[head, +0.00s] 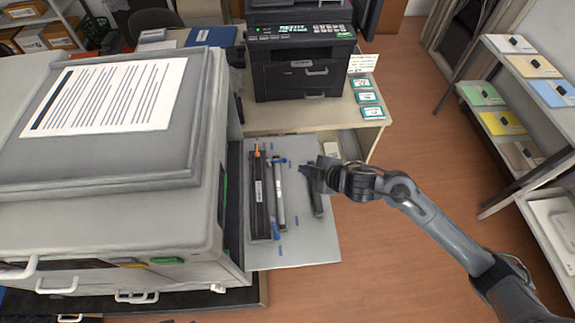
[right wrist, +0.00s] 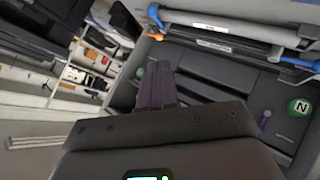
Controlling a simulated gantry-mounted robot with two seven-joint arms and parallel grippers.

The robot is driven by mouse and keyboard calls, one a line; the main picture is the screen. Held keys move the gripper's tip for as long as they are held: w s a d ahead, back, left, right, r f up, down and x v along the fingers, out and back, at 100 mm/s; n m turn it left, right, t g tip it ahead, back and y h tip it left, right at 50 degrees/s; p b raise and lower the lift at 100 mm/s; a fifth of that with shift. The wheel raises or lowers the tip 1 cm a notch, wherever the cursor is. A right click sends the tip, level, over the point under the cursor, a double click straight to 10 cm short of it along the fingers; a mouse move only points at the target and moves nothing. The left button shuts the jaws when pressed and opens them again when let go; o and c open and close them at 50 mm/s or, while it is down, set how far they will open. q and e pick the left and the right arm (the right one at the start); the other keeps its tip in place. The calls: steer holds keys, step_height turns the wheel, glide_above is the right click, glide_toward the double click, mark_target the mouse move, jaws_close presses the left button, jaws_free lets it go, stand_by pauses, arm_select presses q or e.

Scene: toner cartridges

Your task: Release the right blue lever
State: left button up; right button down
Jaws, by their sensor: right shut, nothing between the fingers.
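The big printer's front (head: 292,240) is open and holds a long black cartridge and a grey bar (head: 280,195). In the right wrist view, one blue lever (right wrist: 155,16) is at the bar's left end, and another blue lever (right wrist: 300,63) is at the right. Blue parts also show in the head view at the bar's far end (head: 283,160) and near end (head: 276,232). My right gripper (head: 308,172) is shut and empty, to the right of the bar's far end. Its purple fingertips (right wrist: 157,85) appear apart from both levers. My left gripper is not seen.
A black printer (head: 300,75) stands on a cabinet behind. An orange part (right wrist: 155,37) sits beside the left blue lever. Open floor lies to the right.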

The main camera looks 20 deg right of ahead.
steer(key=shift+w+r, duration=0.15)
steer(key=shift+w, duration=0.05)
steer(key=shift+w, duration=0.1)
steer(key=b+x, duration=0.1)
steer(key=x, duration=0.9)
steer(key=shift+w+d+f, duration=0.2)
steer(key=shift+w+f, duration=0.05)
steer(key=shift+f, duration=0.2)
steer(key=shift+w+d+f, duration=0.2)
steer(key=shift+w+f, duration=0.1)
steer(key=shift+f, duration=0.15)
steer(key=shift+w+d+f, duration=0.15)
steer(key=shift+f, duration=0.2)
steer(key=shift+w+d+f, duration=0.15)
steer(key=shift+w+f, duration=0.05)
steer(key=shift+f, duration=0.15)
